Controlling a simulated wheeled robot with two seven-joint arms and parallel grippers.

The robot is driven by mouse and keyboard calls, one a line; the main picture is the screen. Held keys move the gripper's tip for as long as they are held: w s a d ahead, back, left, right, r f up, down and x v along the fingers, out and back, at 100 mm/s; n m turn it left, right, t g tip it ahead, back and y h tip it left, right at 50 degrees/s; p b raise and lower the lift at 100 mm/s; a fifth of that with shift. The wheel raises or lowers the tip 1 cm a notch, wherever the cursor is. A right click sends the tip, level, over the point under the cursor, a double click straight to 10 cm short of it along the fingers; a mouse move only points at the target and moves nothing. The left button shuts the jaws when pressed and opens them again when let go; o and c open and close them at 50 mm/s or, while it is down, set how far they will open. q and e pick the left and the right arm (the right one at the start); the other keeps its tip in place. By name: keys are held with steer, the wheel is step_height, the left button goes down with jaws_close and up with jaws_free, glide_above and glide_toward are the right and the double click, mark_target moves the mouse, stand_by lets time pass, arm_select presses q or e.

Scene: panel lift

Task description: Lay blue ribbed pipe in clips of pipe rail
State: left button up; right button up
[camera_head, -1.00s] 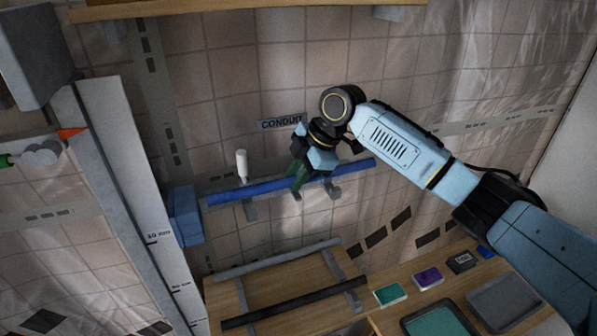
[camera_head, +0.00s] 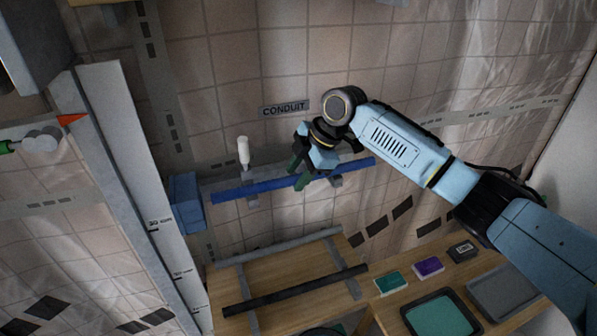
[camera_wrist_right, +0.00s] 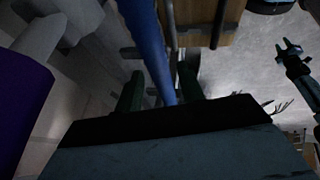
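The blue ribbed pipe (camera_head: 250,188) runs nearly level below the CONDUIT sign, in front of grey wall brackets (camera_head: 251,201). My right gripper (camera_head: 302,179) is on the pipe right of its middle. In the right wrist view the pipe (camera_wrist_right: 149,45) passes between its dark green fingers (camera_wrist_right: 160,88); contact is hard to see. The wooden board below carries a grey bar (camera_head: 280,246) and a black bar (camera_head: 295,290); I cannot tell which part is the pipe rail, and clips are not clear. A forked dark end, likely my left gripper (camera_wrist_right: 290,50), shows at the right wrist view's right.
A white bottle (camera_head: 244,152) stands behind the pipe. A blue box (camera_head: 186,202) is near the pipe's left end, beside a tall grey post (camera_head: 130,170). Trays (camera_head: 440,313) and small boxes (camera_head: 428,266) sit on the wooden bench at lower right.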

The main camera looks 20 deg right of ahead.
steer(key=shift+o, duration=0.8)
